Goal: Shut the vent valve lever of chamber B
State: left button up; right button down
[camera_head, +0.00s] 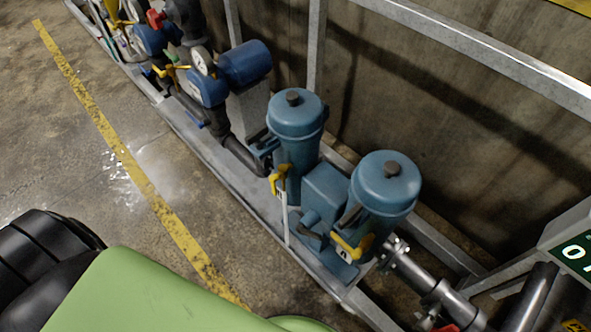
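Two blue cylindrical chambers with dark top knobs stand right of centre: a left chamber (294,125) and a right chamber (386,185). A yellow lever (279,179) is on the front of the left chamber, with a thin white tube (285,220) running down below it. Another yellow lever (350,246) is low on the front of the right chamber, beside a small pale tag (343,255). The tag is too small to read surely, so I cannot tell which chamber is B or how its vent valve stands. Neither gripper is in view.
The chambers stand on a grey metal skid (215,150) by a concrete wall. A blue motor-like unit (243,63), gauge (202,60) and pipes lie upper left. A metal pipe with a red handle (440,322) is lower right. Floor left of the skid, around the yellow line (130,165), is open.

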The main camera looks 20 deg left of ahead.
aim_at(275, 179)
jog(key=u, duration=0.95)
